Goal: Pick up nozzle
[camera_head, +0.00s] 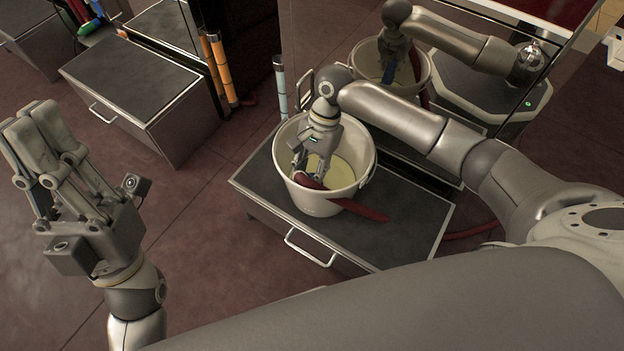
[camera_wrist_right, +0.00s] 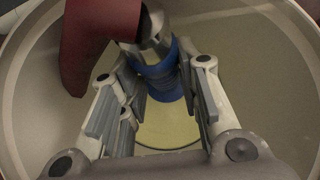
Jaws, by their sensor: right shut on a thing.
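The nozzle has a blue collar and a metal section joined to a dark red part; it shows best in the right wrist view (camera_wrist_right: 163,82). My right gripper (camera_head: 308,168) reaches down into a white bucket (camera_head: 315,205) and is shut on the nozzle, its fingers on either side of the blue collar. In the head view, my right gripper and the bucket rim hide most of the nozzle. The red hose (camera_head: 355,209) runs over the bucket's front rim. My left gripper (camera_head: 35,125) is raised at the left, away from the bucket, with nothing visible in it.
The bucket holds pale yellow liquid (camera_wrist_right: 160,128) and stands on a dark-topped cabinet (camera_head: 410,232) with a handle. Another cabinet (camera_head: 130,75) stands at the upper left, near orange cylinders (camera_head: 222,68). A reflective panel behind mirrors my arm. The floor at front left is clear.

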